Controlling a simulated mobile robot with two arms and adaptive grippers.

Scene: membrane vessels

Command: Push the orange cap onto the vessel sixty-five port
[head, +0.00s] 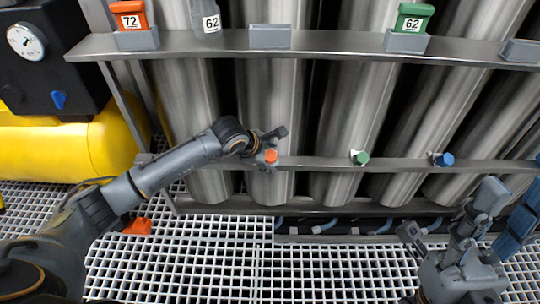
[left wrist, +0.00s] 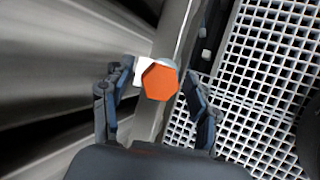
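The orange cap (head: 271,156) is at the lower rail, in front of a steel vessel (head: 268,110). It also shows in the left wrist view as a hexagonal orange face (left wrist: 160,82), with a white piece behind its left edge. My left gripper (head: 272,143) is at the cap. In the left wrist view its fingers (left wrist: 159,88) stand apart on either side of the cap, with gaps visible. Whether the cap is seated on a port is hidden. No label reading sixty-five is legible. My right gripper (head: 448,216) is open and empty at the lower right.
A green cap (head: 360,157) and a blue cap (head: 443,159) sit along the lower rail (head: 400,164). Numbered blocks, orange 72 (head: 130,14) and green 62 (head: 410,18), stand on the upper shelf. A yellow tank (head: 60,150) is left. An orange piece (head: 137,226) lies on the grating.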

